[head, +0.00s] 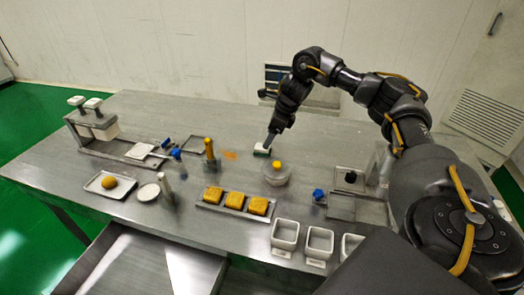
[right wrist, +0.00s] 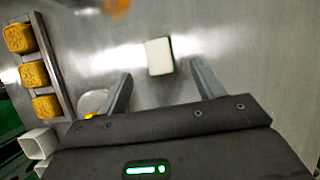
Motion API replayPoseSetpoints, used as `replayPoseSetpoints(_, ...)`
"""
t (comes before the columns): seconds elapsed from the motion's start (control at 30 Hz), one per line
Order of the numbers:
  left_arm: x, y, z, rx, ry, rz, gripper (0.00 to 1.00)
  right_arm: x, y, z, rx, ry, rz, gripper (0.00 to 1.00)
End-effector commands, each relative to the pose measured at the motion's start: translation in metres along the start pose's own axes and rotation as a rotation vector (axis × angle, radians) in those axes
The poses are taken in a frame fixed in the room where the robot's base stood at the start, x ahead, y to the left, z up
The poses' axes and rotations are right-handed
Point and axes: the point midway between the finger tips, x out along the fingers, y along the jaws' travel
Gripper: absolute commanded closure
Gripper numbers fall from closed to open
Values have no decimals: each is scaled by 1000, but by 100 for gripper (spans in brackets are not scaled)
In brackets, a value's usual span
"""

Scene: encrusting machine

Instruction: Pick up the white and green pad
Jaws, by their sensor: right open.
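The white and green pad (right wrist: 159,56) lies on the metal table, white face up with a dark green edge along its right side. In the right wrist view it sits ahead of and between the two fingertips. In the head view the pad (head: 262,149) shows just below the tip of my right gripper (head: 270,139). My right gripper (right wrist: 161,75) is open, with nothing between its fingers. I cannot tell the exact height gap between fingers and pad. My left gripper is not in view.
A tray of yellow square cakes (head: 204,206) and a clear bowl with a yellow knob (head: 276,174) lie nearer the front. White square cups (head: 285,232) stand at the front edge. A brown-yellow bottle (head: 210,150) stands left of the pad. Bare table surrounds the pad.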

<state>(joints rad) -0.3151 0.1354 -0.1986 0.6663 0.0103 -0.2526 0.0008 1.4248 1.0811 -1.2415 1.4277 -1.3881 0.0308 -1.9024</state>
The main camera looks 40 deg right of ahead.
Motion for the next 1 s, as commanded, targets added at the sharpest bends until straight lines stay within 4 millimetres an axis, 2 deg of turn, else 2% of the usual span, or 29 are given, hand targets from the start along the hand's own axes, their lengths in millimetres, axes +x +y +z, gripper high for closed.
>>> replayPoseSetpoints(0.17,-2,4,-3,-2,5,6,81,5,0,0,0,1,1,33)
replayPoseSetpoints(0.4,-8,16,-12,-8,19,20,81,40,1,2,1,1,2,33)
replayPoseSetpoints(0.5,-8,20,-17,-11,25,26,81,49,1,2,1,1,1,33)
replayPoseSetpoints(0.77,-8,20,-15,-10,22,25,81,53,1,2,0,-1,0,33)
replayPoseSetpoints(1.0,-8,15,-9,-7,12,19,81,52,1,2,0,-1,0,62)
